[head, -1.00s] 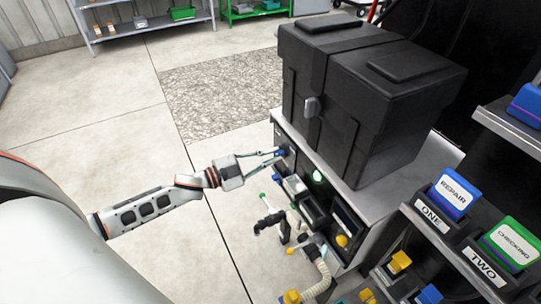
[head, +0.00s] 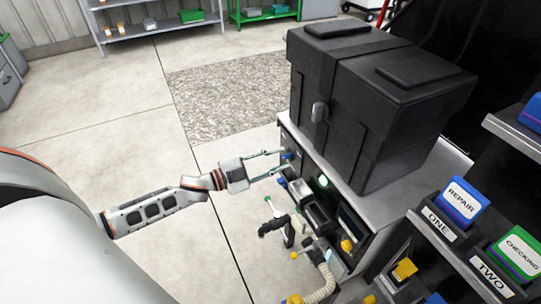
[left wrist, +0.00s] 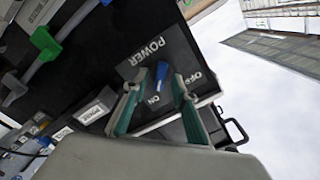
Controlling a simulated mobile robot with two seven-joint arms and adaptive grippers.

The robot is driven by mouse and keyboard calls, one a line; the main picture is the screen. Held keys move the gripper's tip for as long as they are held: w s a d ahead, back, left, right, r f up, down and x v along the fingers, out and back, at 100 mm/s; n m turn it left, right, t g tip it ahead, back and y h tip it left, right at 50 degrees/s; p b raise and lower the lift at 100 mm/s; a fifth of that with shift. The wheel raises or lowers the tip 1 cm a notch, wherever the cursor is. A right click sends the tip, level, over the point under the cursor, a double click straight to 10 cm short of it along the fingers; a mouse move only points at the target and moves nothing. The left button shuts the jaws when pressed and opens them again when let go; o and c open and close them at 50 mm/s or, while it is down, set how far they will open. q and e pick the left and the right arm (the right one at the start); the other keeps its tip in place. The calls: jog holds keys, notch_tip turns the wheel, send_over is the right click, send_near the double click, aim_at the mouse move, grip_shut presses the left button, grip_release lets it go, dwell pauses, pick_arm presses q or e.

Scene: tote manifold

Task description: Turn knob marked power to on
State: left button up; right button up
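A blue knob (left wrist: 162,71) sits on a dark panel plate (left wrist: 178,48) lettered POWER, ON and OFF in the left wrist view. Its long blue handle lies roughly in line with the word ON. In the head view the knob (head: 287,156) is small, on the front of the grey cabinet (head: 292,133). My left gripper (left wrist: 157,82) is open, its two teal fingers on either side of the knob and apart from it as far as I can see. In the head view the left gripper (head: 279,163) reaches the cabinet front from the left. My right gripper does not show.
A large black case (head: 370,105) stands on the cabinet. Below the knob, a green light (head: 323,181), a black handled tool (head: 277,228) and a ribbed hose (head: 322,285) crowd the front. A rack (head: 440,240) with signs is at right. The floor at left is clear.

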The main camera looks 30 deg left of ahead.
pick_arm(q)
jog(key=v, duration=1.2)
dwell(0.4)
